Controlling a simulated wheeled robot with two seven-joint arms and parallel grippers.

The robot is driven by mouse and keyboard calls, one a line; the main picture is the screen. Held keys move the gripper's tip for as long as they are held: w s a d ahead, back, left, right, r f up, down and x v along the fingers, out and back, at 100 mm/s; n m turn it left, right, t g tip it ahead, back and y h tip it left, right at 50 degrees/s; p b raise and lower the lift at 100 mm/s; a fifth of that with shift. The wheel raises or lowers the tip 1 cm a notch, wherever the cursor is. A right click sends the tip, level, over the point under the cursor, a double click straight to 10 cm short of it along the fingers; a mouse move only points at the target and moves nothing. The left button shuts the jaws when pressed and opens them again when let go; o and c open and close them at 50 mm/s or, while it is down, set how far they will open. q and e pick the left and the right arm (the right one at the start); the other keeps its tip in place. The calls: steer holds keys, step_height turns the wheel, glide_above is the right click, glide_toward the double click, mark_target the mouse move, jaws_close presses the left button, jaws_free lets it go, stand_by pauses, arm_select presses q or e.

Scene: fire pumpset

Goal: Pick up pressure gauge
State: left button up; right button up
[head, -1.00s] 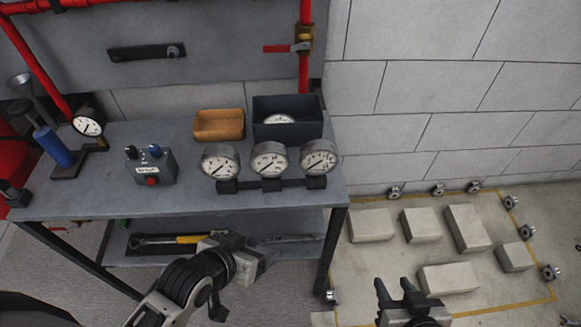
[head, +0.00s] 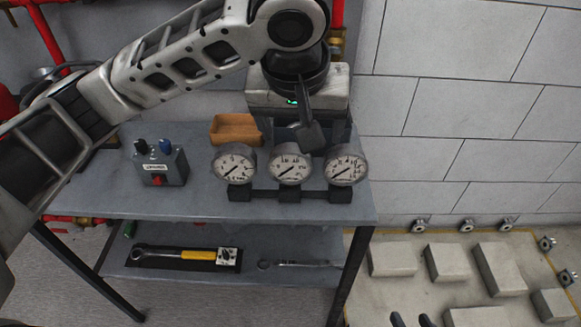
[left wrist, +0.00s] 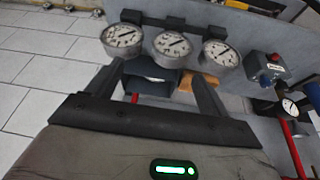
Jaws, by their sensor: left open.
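Three round white-faced pressure gauges stand in a row on a dark rack (head: 264,195) on the table: left gauge (head: 234,162), middle gauge (head: 290,164), right gauge (head: 346,166). They also show in the left wrist view, at its top, the middle one (left wrist: 172,45) among them. My left gripper (head: 304,138) points down, open and empty, behind and above the row. Its fingers also show in the left wrist view (left wrist: 158,85). A dark bin (left wrist: 150,86) shows between them; its contents are hidden. My right gripper (head: 411,320) is open at the bottom edge, only its tips in view.
A grey control box (head: 160,165) stands left of the gauges on the table (head: 290,212). An orange-brown tray (head: 235,129) is behind the left gauge. The lower shelf holds a yellow-handled tool (head: 190,256) and a wrench (head: 295,264). Pale blocks (head: 500,268) lie on the floor at right.

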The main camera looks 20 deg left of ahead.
mark_target(292, 151)
arm_select(q)
steer(key=shift+n+y, duration=0.4)
steer(key=b+x, duration=0.1)
steer(key=x, duration=0.2)
steer(key=a+b+x, duration=0.1)
steer(key=x, duration=0.5)
steer(key=shift+w+a+r+b, duration=0.2)
steer(key=shift+w+a+b, duration=0.1)
steer(key=shift+w+b, duration=0.1)
steer(key=x, duration=0.3)
steer(key=b+x, duration=0.1)
steer(key=shift+s+a+f, duration=0.15)
steer(key=shift+s+f, duration=0.05)
steer(key=shift+f, duration=0.2)
steer(key=shift+w+f, duration=0.2)
steer(key=shift+f, duration=0.2)
arm_select(e)
steer(key=shift+w+a+f+t, duration=0.1)
steer(key=shift+f+t, duration=0.2)
steer(key=shift+f, duration=0.25)
arm_select(q)
steer(key=c, duration=0.9)
arm_select(e)
steer(key=shift+f, duration=0.15)
